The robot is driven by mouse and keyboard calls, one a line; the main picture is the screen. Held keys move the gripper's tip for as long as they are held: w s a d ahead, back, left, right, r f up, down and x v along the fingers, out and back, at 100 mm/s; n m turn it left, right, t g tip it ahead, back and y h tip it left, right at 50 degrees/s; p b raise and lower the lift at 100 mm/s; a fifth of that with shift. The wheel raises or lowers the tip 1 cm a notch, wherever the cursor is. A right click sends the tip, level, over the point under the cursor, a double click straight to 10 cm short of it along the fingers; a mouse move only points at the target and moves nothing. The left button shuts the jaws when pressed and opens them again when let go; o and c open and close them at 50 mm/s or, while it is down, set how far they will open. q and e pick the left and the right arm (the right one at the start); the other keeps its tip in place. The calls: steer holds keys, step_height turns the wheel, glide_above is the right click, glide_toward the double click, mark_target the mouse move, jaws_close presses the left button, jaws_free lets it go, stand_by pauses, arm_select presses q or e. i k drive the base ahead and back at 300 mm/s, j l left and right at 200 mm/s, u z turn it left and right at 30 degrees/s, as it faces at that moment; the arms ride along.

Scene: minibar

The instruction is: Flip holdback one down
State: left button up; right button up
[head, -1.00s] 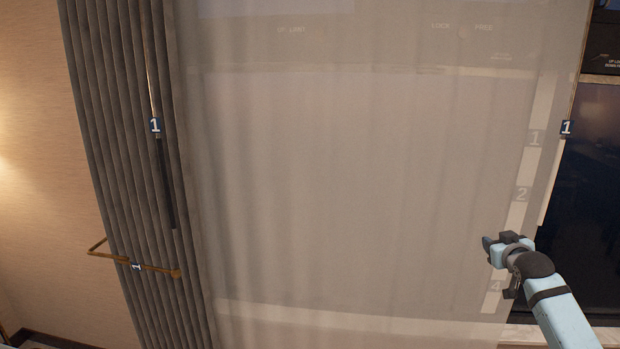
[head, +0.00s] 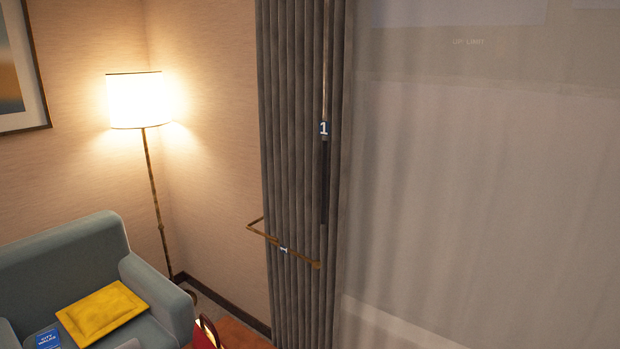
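Holdback one is a thin brass bar (head: 298,254) with a small "1" label. It runs across the front of the gathered grey curtain (head: 290,150) and bends back at its left end toward the wall. Neither of my grippers is in view.
A sheer curtain (head: 470,200) covers the right side. A grey-blue armchair (head: 75,255) with a yellow cushion (head: 102,312) stands at lower left. A lit floor lamp (head: 137,100) stands in the corner. Some floor shows between the armchair and the curtain.

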mark_target(316, 264)
steer(key=i+j+z, duration=0.25)
steer(key=i+j, duration=0.5)
